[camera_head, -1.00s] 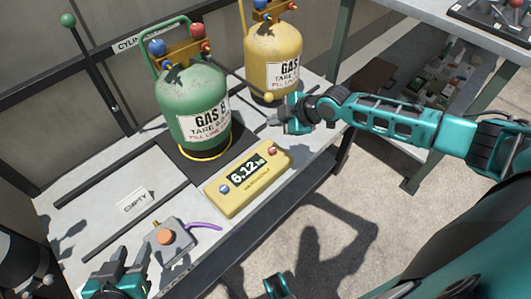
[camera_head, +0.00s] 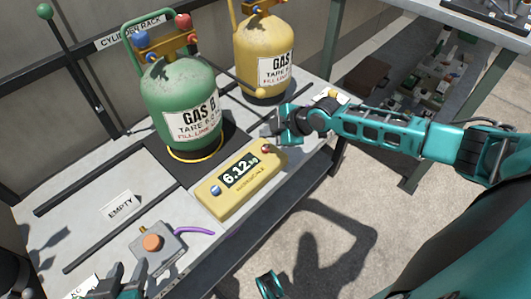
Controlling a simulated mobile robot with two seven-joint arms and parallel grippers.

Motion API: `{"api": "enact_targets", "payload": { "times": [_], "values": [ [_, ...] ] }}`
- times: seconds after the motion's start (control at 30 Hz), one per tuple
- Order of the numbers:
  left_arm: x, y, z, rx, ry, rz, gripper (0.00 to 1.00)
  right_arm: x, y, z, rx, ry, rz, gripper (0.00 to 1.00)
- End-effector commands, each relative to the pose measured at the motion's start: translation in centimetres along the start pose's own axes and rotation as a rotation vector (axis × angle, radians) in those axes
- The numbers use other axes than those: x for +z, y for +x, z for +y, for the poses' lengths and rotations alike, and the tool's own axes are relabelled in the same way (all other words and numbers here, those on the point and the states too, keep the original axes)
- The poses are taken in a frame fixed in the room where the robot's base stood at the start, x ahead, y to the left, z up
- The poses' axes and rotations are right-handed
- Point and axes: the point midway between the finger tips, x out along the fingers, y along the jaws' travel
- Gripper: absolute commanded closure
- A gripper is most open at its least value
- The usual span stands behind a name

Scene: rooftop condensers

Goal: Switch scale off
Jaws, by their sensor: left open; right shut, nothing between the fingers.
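The scale's yellow display box (camera_head: 228,203) lies on the grey bench and reads 6.12 kg. It has a blue button (camera_head: 215,190) at its left end and a red button (camera_head: 267,148) at its right end. My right gripper (camera_head: 270,133) is shut and empty, just behind and above the red button; I cannot tell whether it touches. The green GAS B cylinder (camera_head: 177,95) stands on the dark scale platform (camera_head: 232,138) behind the box. My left gripper (camera_head: 118,280) is open and empty at the bottom left, partly cut off by the frame edge.
A grey box with an orange button (camera_head: 152,242) and a purple cable (camera_head: 194,231) sits left of the display box. A yellow cylinder (camera_head: 265,55) stands at the back right. An EMPTY label (camera_head: 121,206) lies on the left, between dark rails.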

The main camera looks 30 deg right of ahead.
Motion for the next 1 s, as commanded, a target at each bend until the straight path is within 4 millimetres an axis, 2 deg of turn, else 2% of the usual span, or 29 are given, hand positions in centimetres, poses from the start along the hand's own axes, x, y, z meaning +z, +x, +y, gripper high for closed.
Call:
{"api": "enact_targets", "payload": {
  "times": [0.03,0.17,1.0],
  "values": [
    [1.16,0.71,-0.06,0.000,0.001,-0.003,0.57,0.68,0.96,-0.69,0.000,0.001,0.000,1.00],
    [1.88,1.15,-0.07,0.002,0.002,-0.008,0.57,1.19,1.70,-1.20,0.000,0.000,0.001,1.00],
    [1.00,1.14,-0.02,0.006,0.007,0.007,0.57,1.30,1.81,-1.28,0.001,0.000,0.001,1.00]
  ]
}}
